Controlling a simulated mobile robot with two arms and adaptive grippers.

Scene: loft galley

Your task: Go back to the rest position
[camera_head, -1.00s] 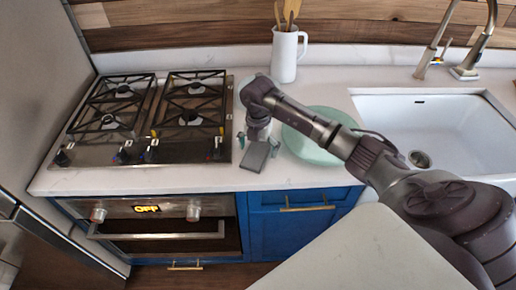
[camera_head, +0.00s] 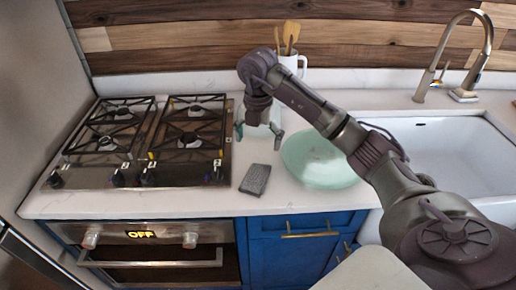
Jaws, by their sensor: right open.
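My right gripper (camera_head: 259,134) is open and empty above the white counter (camera_head: 225,203), with its fingers pointing down and spread apart. A dark grey sponge-like block (camera_head: 255,179) lies on the counter below and in front of it, apart from the fingers. My right arm reaches in from the lower right and passes in front of the green plate (camera_head: 318,160). My left gripper is not in view.
A gas stove (camera_head: 146,143) stands at the left, above an oven (camera_head: 155,243) reading OFF. A white jug (camera_head: 291,64) with wooden utensils is behind my right wrist, partly hidden. A white sink (camera_head: 440,145) and faucet (camera_head: 487,40) are at the right.

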